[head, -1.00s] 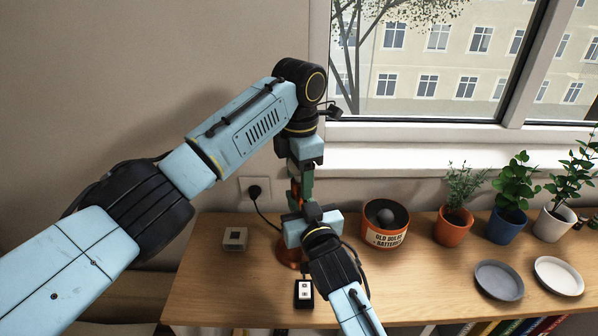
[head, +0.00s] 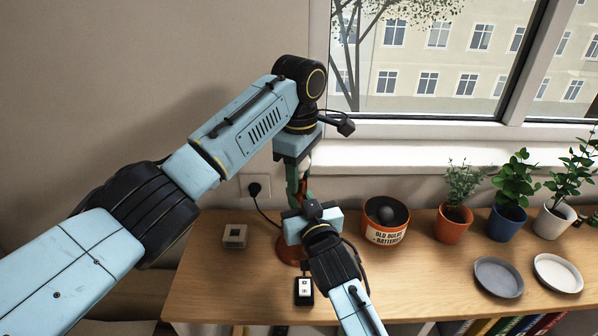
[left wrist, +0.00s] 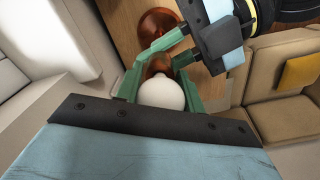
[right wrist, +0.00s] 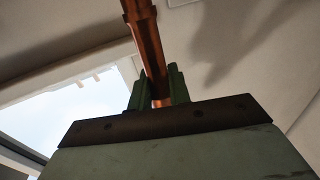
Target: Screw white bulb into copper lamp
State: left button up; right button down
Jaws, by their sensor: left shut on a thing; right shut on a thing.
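The white bulb (left wrist: 162,94) sits between the green fingers of my left gripper (left wrist: 158,88), which is shut on it. In the head view the bulb (head: 304,164) is only a small pale patch beside the left fingers. The bulb is in line with the copper lamp's top (left wrist: 158,66); I cannot tell how far it is seated. My right gripper (right wrist: 160,92) is shut on the copper lamp's stem (right wrist: 148,42). The lamp's round foot (head: 290,250) stands on the wooden top, partly hidden behind the right gripper (head: 307,212).
An orange-rimmed tub (head: 388,238) labelled for old bulbs and batteries stands right of the lamp, a dark round thing inside. A black switch box (head: 304,291) lies in front, a small beige box (head: 235,236) left. Potted plants (head: 455,222) and saucers (head: 499,278) stand right.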

pick_arm(q)
jog(key=m, duration=0.7)
jog(key=shift+m, duration=0.3)
jog(key=m, duration=0.3)
jog(key=shift+m, duration=0.4)
jog(key=m, duration=0.3)
jog(key=shift+m, duration=0.3)
jog(key=m, duration=0.3)
jog(key=shift+m, duration=0.4)
jog(key=m, duration=0.3)
jog(key=shift+m, duration=0.4)
jog(key=m, duration=0.5)
jog(key=shift+m, duration=0.4)
jog(key=m, duration=0.3)
jog(key=shift+m, duration=0.3)
jog(key=m, duration=0.3)
jog(key=shift+m, duration=0.4)
jog(key=m, duration=0.5)
jog(key=shift+m, duration=0.4)
jog(key=m, duration=0.3)
jog(key=shift+m, duration=0.4)
jog(key=m, duration=0.3)
jog(key=shift+m, duration=0.4)
jog(key=m, duration=0.6)
